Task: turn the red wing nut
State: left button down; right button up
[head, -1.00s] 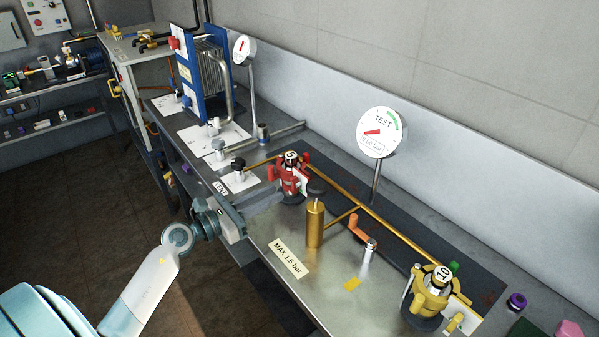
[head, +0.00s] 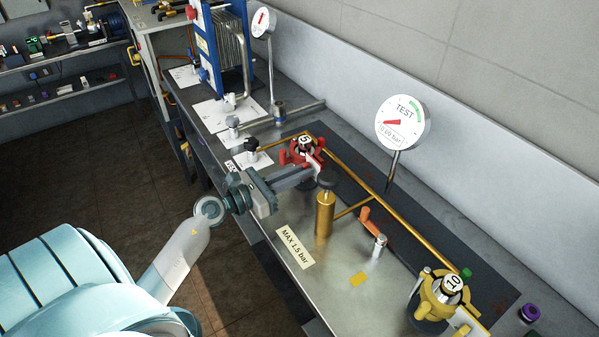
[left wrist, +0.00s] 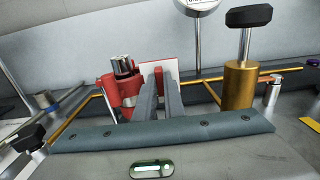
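The red wing nut (head: 301,151), with a silver top marked 5, stands on the metal bench at the far end of a brass pipe. In the left wrist view its red body (left wrist: 128,88) is just left of my fingers. My left gripper (head: 312,170) reaches in from the left, its fingertips at the wing nut's near side. In the left wrist view the two fingers (left wrist: 160,72) are close together, with a narrow gap and some red between the tips. Whether they press on a wing is hidden. My right gripper is not in view.
A brass cylinder (head: 325,214) with a black handle stands close to the right of my fingers. The TEST gauge (head: 404,122) stands behind on a post. A yellow fitting marked 10 (head: 437,298) and an orange lever (head: 371,221) are nearer. The bench's front is mostly clear.

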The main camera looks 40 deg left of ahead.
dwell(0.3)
pick_arm(q)
jog(key=shift+w+a+f+n+p, duration=0.15)
jog(key=shift+n+p, duration=2.6)
jog(key=shift+n, duration=1.65)
jog(key=shift+s+a+f+n+p, duration=0.1)
jog(key=shift+n+p, duration=2.6)
jog(key=shift+n, duration=1.7)
jog(key=c, duration=2.1)
grip_release()
jog(key=shift+w, duration=0.1)
jog(key=shift+s, duration=0.2)
